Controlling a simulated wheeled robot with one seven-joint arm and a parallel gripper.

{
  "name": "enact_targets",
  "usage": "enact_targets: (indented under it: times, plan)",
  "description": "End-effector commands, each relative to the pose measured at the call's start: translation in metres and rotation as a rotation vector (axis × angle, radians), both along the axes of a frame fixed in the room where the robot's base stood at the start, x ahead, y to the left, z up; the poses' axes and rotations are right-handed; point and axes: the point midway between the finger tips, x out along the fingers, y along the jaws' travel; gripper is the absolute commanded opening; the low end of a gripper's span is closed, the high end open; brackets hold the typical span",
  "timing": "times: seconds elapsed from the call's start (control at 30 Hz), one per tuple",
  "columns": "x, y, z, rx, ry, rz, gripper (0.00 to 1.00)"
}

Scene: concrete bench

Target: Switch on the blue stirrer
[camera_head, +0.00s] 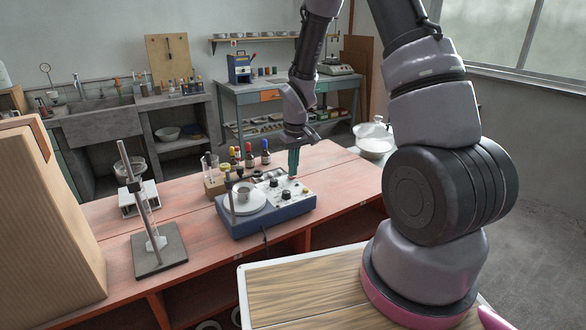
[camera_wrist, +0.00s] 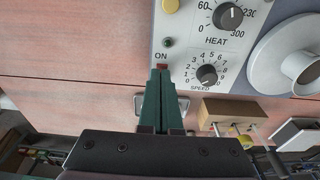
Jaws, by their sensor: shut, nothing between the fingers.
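The blue stirrer (camera_head: 272,221) stands on the red bench, with a pale control panel (camera_wrist: 190,42) and a round white plate (camera_head: 243,202) on its left. In the wrist view the panel has a HEAT knob (camera_wrist: 229,16), a SPEED knob (camera_wrist: 207,75), a dark green lamp (camera_wrist: 168,43) and a small red switch (camera_wrist: 162,66) beside the word ON. My gripper (camera_head: 293,177) is shut and empty, pointing down over the panel's far right part. In the wrist view its green fingertips (camera_wrist: 161,72) are right at the red switch and partly hide it. I cannot tell if they touch.
Dropper bottles (camera_head: 249,156) and a wooden block (camera_wrist: 229,113) stand behind the stirrer. A metal stand (camera_head: 158,248) is to its left, and a glass vessel (camera_head: 374,138) is at the right.

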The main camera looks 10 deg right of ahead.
Motion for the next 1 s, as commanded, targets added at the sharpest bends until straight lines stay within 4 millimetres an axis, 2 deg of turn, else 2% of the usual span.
enact_targets:
  times: [0.67,1.0]
  plan:
    - [-0.005,-0.002,-0.005,0.0,0.001,0.0,0.0]
    - [0.005,0.002,-0.004,0.0,0.0,0.001,0.0]
